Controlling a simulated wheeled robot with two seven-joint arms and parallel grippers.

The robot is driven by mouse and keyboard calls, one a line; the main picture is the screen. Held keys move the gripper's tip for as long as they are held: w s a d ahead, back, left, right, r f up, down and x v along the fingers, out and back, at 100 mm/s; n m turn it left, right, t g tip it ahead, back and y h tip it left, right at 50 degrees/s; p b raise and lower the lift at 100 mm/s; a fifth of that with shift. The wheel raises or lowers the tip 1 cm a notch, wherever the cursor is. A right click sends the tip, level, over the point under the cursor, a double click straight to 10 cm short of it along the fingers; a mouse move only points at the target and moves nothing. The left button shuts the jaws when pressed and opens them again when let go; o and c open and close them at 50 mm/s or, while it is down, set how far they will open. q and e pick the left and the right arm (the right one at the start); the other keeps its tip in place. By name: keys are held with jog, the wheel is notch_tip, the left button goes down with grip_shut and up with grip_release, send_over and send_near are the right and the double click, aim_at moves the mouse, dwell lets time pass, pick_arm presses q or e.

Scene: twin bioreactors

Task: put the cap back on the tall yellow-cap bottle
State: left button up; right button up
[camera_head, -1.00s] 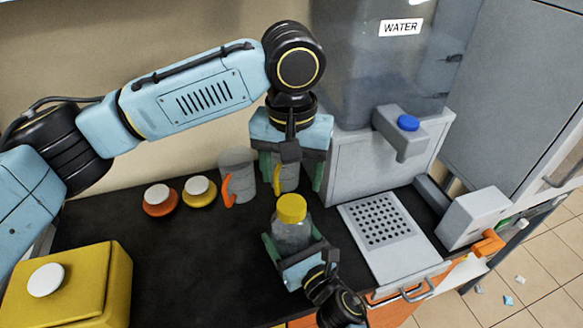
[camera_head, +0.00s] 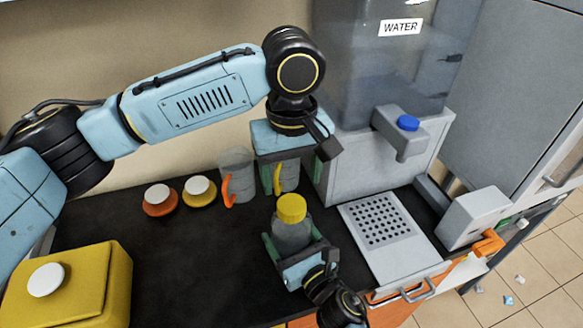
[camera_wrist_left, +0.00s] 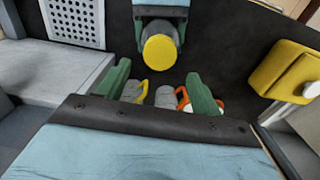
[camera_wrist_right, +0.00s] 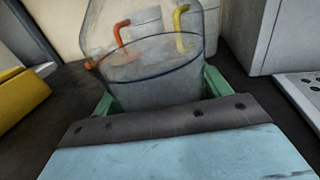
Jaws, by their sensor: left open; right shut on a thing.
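The bottle (camera_head: 292,238) is clear and upright, and my right gripper (camera_head: 292,258) is shut around its body. The yellow cap (camera_head: 291,208) sits on the bottle's top; whether it is tightened cannot be told. In the left wrist view the cap (camera_wrist_left: 160,50) is seen from above, beyond the fingertips. My left gripper (camera_head: 290,178) is open and empty, pointing down behind the cap in the head view, apart from it. The right wrist view shows the bottle's clear body (camera_wrist_right: 155,75) between the green fingers; its cap is out of that view.
Behind the bottle stand a grey mug with an orange handle (camera_head: 237,170) and one with a yellow handle (camera_head: 289,178), partly hidden by my left gripper.

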aim_at(291, 204)
pick_arm(q)
notch_tip(291, 204, down, 7)
jog(key=shift+f, duration=0.1)
dwell(0.3)
